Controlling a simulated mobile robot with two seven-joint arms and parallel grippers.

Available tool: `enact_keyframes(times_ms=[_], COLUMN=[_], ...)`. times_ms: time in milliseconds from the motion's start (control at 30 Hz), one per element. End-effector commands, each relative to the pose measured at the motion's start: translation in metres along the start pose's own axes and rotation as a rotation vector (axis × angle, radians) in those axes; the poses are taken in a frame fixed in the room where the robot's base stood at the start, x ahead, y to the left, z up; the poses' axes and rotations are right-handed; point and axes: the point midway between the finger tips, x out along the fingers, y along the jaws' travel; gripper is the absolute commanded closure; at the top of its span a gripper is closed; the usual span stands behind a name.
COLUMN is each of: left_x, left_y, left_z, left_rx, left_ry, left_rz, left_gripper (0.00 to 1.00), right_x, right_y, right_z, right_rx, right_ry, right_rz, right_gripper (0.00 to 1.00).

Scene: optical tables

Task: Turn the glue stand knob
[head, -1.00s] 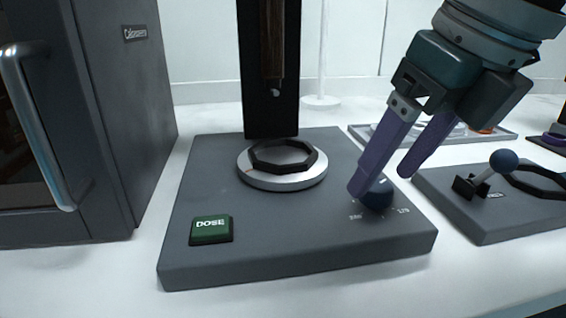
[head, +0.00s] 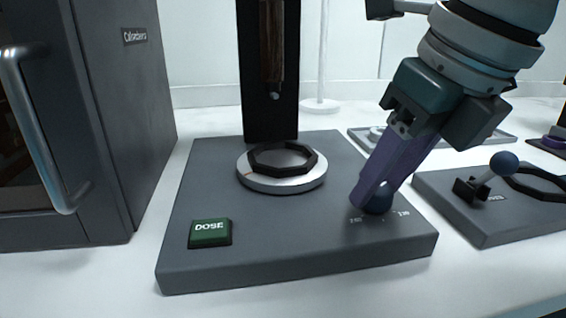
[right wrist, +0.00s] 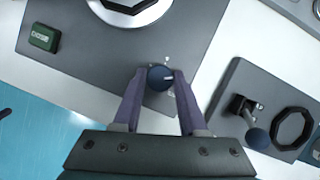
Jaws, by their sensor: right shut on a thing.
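The glue stand (head: 290,258) is a dark grey base with a black upright post, a round silver plate with a black ring, and a green DOSE button (head: 210,232). Its dark blue round knob (head: 379,203) sits at the base's right front, with small printed marks in front of it. My right gripper (head: 372,200) reaches down from the upper right, its purple fingers shut on the knob. In the right wrist view the knob (right wrist: 159,77) lies between the two fingertips, with a pale pointer line on it. My left gripper is not in view.
A dark cabinet (head: 90,120) with a metal handle stands at the left. A second grey base (head: 490,215) with a blue-ball lever (head: 504,163) and black ring stands close at the right. A shallow tray (head: 480,135) lies behind. White table shows in front.

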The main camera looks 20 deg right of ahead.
Motion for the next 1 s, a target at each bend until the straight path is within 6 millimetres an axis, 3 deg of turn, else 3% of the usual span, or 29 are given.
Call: enact_keyframes(times_ms=[100, 567, 1000], left_x=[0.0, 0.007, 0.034], left_y=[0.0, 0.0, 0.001], left_z=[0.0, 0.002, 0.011], left_rx=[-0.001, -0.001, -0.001], left_ry=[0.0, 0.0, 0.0], left_rz=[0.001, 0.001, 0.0], left_gripper=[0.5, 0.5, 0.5], right_x=[0.0, 0.001, 0.003], right_y=[0.0, -0.001, -0.003], right_z=[0.0, 0.0, 0.0], right_rx=[0.0, -0.049, -0.36], right_ry=[0.0, -0.002, -0.004], right_rz=[0.0, 0.02, 0.149], right_gripper=[1.0, 1.0, 1.0])
